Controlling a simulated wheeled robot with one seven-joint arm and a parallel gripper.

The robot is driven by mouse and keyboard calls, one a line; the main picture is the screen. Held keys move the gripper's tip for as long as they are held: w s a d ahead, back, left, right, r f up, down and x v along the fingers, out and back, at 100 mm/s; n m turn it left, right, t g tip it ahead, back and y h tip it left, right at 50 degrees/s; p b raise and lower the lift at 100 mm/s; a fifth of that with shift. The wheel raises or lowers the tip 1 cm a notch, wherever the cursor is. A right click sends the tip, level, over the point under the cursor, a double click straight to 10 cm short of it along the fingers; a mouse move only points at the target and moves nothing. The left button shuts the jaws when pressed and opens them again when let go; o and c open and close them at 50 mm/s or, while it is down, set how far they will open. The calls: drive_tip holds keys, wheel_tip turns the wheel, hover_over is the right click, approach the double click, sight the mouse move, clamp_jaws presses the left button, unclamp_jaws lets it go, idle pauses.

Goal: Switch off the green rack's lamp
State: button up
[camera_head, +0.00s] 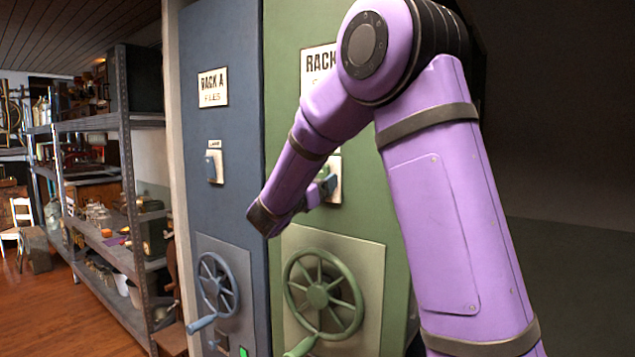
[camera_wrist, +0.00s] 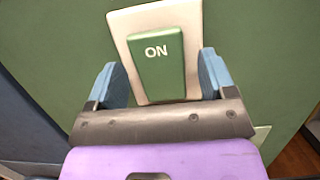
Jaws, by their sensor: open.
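The green rack (camera_head: 285,130) stands in the middle of the head view, partly hidden behind my purple arm. Its lamp switch (camera_head: 335,185) is a pale plate with a green rocker, mostly covered by my gripper in that view. In the wrist view the switch's green rocker (camera_wrist: 163,65) shows the word ON, and its pale plate (camera_wrist: 122,22) surrounds it. My gripper (camera_wrist: 165,85) is open, with one blue finger on each side of the switch. It holds nothing. I cannot tell whether the fingers touch the plate.
The blue rack A (camera_head: 225,125) stands to the left with its own switch (camera_head: 214,165) and handwheel (camera_head: 217,285). A green handwheel (camera_head: 318,293) sits below the green rack's switch. Metal shelves (camera_head: 125,130) stand further left. Open floor (camera_head: 60,320) lies at the lower left.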

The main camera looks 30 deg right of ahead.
drive_tip(key=v, duration=1.1)
drive_tip(key=shift+r, duration=0.1)
drive_tip(key=s+d+f+m+g+y, duration=0.1)
drive_tip(key=s+d+m+g+y, duration=0.1)
drive_tip(key=s+m+y, duration=0.3)
drive_tip(key=s+d+m+g, duration=0.2)
drive_tip(key=s+g, duration=0.1)
drive_tip(key=s, duration=0.4)
drive_tip(key=s+d+f+m+g+y, duration=0.1)
drive_tip(key=s+d+m+g+y, duration=0.1)
drive_tip(key=s+m+y, duration=0.3)
drive_tip(key=s+a+f+m+t+y, duration=0.2)
drive_tip(key=s+a+m+t+y, duration=0.2)
drive_tip(key=s+a+m+y, duration=0.6)
drive_tip(key=shift+s+a+f+t, duration=0.2)
drive_tip(key=shift+s+a+t, duration=0.35)
drive_tip(key=shift+s, duration=1.3)
drive_tip(key=shift+a, duration=0.1)
